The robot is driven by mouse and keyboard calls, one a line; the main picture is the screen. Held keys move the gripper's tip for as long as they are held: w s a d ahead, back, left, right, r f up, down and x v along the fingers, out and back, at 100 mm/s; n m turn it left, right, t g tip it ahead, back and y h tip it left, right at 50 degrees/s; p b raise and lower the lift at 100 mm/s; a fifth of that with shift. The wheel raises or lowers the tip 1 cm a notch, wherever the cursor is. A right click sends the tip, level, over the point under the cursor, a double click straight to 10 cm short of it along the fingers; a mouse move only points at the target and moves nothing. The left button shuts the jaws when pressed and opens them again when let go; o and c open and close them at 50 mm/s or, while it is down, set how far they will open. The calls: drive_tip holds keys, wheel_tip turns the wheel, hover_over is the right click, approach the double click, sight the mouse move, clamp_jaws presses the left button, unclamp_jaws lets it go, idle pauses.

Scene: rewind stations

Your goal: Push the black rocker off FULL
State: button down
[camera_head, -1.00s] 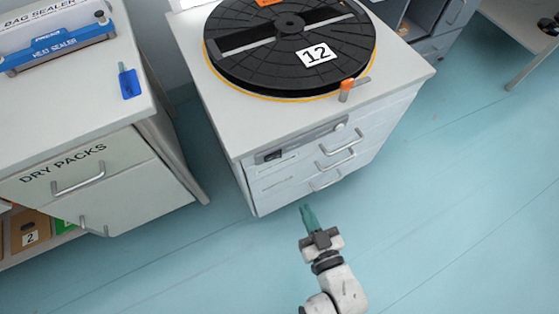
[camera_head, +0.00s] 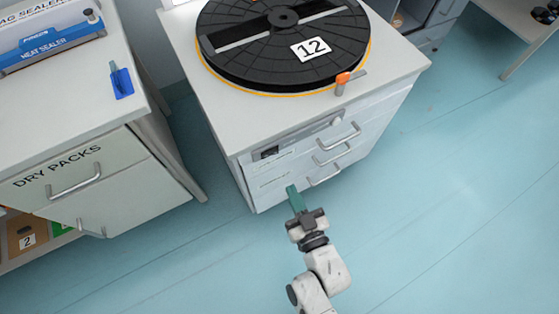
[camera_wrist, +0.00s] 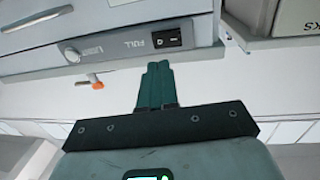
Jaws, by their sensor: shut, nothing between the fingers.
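The black rocker (camera_wrist: 167,39) sits on the front panel of the station cabinet, beside the label FULL, in the wrist view. In the head view it is a small dark patch (camera_head: 270,152) at the upper left of the cabinet front. My gripper (camera_wrist: 158,68) has its green fingers shut together and empty. Their tips show just below the rocker in the wrist view; I cannot tell whether they touch the panel. In the head view my gripper (camera_head: 293,190) is in front of the cabinet, below the rocker.
A round knob (camera_wrist: 72,54) and an orange-tipped lever (camera_wrist: 96,82) are on the same cabinet (camera_head: 215,110). A black reel (camera_head: 283,40) marked 12 lies on top. Drawer handles (camera_head: 335,157) stick out at right. The DRY PACKS cabinet (camera_head: 75,175) stands left. Floor in front is clear.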

sight(276, 154)
drive_tip(key=x, duration=1)
drive_tip(key=shift+w, duration=0.15)
